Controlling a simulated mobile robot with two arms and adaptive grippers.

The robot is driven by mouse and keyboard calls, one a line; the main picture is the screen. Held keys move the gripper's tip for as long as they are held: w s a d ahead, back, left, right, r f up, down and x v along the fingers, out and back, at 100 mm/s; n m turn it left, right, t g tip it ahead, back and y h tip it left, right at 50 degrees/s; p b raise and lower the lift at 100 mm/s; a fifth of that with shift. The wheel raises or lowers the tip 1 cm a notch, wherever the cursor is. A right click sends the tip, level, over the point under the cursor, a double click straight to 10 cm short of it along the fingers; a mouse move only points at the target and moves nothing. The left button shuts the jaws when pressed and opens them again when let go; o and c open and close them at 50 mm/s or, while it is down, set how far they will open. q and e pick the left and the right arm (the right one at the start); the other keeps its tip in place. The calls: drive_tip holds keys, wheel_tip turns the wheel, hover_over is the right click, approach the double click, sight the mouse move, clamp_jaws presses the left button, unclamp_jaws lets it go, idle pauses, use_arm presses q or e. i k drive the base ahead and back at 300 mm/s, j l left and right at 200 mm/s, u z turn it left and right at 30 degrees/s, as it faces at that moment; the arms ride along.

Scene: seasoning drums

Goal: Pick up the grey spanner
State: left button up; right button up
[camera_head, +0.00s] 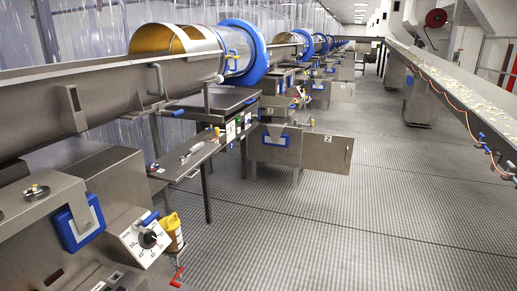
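A small light-grey, elongated item (194,149) lies on a steel side table (172,170) left of centre. It may be the grey spanner, but it is too small and far off to be sure. Neither of my grippers shows in the head view, so I cannot see what they hold.
Steel machines with a control dial (149,239) stand close at the lower left. A yellow container (172,232) is beside them. Blue-ringed drums (243,52) recede along the left. A conveyor (455,92) runs along the right. The ribbed floor (330,220) between is clear.

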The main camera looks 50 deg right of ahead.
sight(200, 144)
drive_tip(key=z, duration=1.2)
drive_tip(key=u, duration=0.65)
drive_tip(key=i+l+u, duration=0.2)
drive_tip(key=l+u, duration=0.25)
drive_tip(key=i+l+u, duration=0.15)
drive_tip(key=l+u, duration=0.3)
drive_tip(key=l, duration=0.25)
drive_tip(key=l+u, duration=0.45)
drive_tip(key=l, duration=0.15)
